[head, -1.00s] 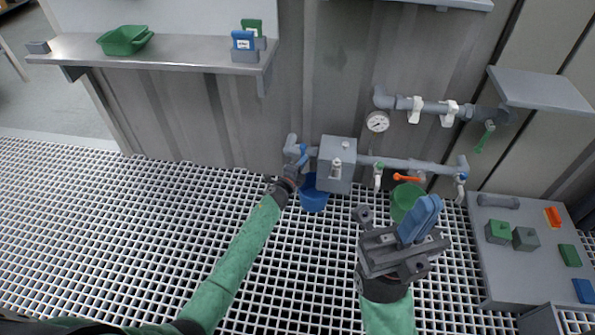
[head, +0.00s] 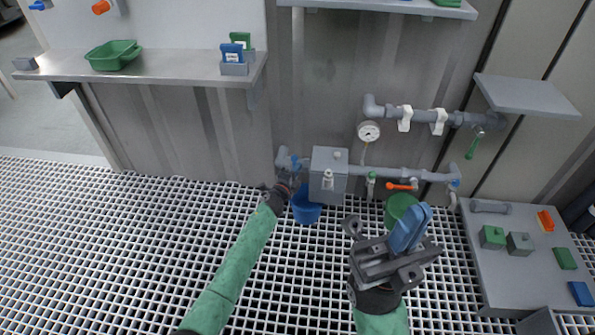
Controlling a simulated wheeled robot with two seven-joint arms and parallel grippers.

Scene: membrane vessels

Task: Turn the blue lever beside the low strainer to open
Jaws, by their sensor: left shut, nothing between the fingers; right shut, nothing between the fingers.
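A low grey pipe run (head: 400,174) crosses the wall near the floor, with a grey box fitting (head: 328,172) on it. I cannot tell surely which fitting is the low strainer. My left gripper (head: 293,170) is shut at the pipe's left end, beside the box. A blue part shows there, but I cannot tell the blue lever from my fingertips; contact is unclear. Another small blue part (head: 455,183) sits at the pipe's right end. My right gripper (head: 412,226) is shut and empty, its blue fingers raised in front of the green bucket, well short of the wall.
A blue bucket (head: 306,207) and a green bucket (head: 399,208) stand under the pipe. An orange lever (head: 402,187) sits on the pipe. A gauge (head: 369,132) and upper pipe are above. A grey bench (head: 510,275) with blocks is at right. The grating floor at left is clear.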

